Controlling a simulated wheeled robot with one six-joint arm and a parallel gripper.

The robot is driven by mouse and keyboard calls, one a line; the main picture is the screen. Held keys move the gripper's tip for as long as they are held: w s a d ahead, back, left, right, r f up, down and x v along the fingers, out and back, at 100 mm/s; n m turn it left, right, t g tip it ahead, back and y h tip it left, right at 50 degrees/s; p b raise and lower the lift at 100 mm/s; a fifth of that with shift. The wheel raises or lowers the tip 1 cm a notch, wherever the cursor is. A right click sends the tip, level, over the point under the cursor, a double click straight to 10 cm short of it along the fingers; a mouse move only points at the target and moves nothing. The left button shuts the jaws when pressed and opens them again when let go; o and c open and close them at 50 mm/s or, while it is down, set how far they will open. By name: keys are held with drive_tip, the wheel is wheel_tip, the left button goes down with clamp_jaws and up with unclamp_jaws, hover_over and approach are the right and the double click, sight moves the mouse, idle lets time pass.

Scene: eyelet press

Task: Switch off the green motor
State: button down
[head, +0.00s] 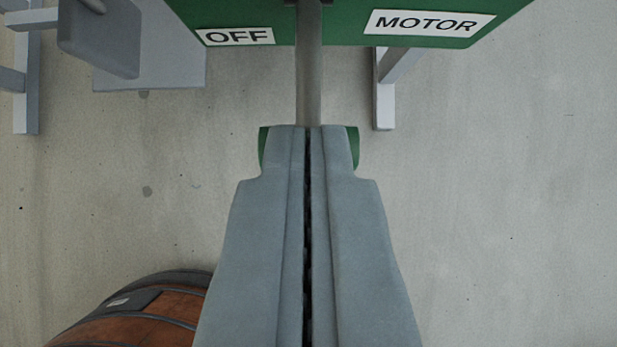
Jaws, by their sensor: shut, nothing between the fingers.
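A green panel (330,22) runs across the top of the head view. It carries a white "OFF" label (238,37) on the left and a white "MOTOR" label (428,23) on the right. A grey lever shaft (310,85) comes down from a dark slot or pivot at the panel's middle. A green grip (352,146) shows on both sides of my fingertips; its middle is hidden behind them. My gripper (308,130) is shut and empty, in line with the lever in the picture. I cannot tell whether the fingertips touch the grip.
A light grey plate (165,55) with a darker grey block (100,38) is at the upper left. Grey legs stand at the far left (26,100) and right of the lever (385,95). A brown, dark-banded round body (140,318) is at the lower left. The right side is bare floor.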

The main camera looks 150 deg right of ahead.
drive_tip(key=shift+s+f, duration=0.1)
drive_tip(key=shift+f, duration=0.3)
idle(0.4)
drive_tip(key=shift+r, duration=0.1)
